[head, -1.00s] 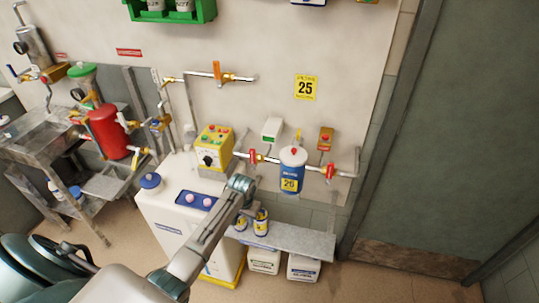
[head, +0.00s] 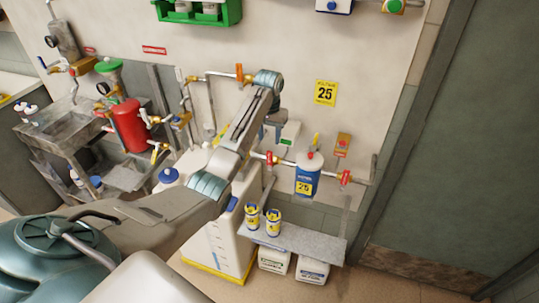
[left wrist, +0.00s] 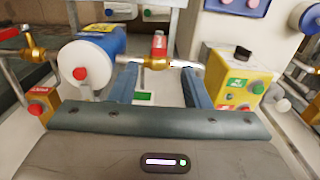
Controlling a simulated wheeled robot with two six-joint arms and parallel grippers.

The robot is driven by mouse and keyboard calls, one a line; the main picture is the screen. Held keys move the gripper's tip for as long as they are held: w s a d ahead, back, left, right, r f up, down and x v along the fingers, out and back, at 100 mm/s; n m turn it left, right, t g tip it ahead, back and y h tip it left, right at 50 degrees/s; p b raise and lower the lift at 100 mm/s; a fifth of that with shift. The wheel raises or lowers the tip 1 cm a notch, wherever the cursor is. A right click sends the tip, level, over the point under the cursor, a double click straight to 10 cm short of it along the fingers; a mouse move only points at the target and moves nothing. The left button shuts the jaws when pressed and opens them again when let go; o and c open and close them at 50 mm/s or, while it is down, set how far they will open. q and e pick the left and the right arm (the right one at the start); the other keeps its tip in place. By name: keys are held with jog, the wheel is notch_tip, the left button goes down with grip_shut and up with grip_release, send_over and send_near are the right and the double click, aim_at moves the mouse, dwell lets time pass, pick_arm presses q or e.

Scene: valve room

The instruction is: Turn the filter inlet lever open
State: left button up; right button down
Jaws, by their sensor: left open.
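A red lever on a brass valve (head: 270,158) sits on the pipe just left of the blue filter (head: 307,175) on the wall. In the left wrist view, the red lever (left wrist: 158,43) is beyond the fingertips, roughly centred between them, with the brass valve body (left wrist: 156,61) below it. My left gripper (left wrist: 158,72) is open and empty, its two blue-grey fingers apart; I see no contact with the lever. In the head view, my left gripper (head: 274,130) is above the valve, its fingers partly hidden by the arm. My right gripper is not in view.
A second red lever (head: 345,177) is on the filter's right. A yellow button box (left wrist: 232,80) is beside the valve. A shelf (head: 295,246) with yellow-blue cans (head: 273,222) is below. A white tank (head: 207,235) stands below left. A door (head: 455,150) is at right.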

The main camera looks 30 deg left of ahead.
aim_at(270, 152)
pick_arm(q)
notch_tip(270, 152, down, 8)
jog(key=p, duration=0.2)
jog(key=shift+f+p, duration=0.25)
jog(key=shift+p, duration=0.1)
jog(key=shift+d+f, duration=0.1)
jog(key=shift+f, duration=0.3)
jog(key=shift+c, duration=0.2)
grip_shut()
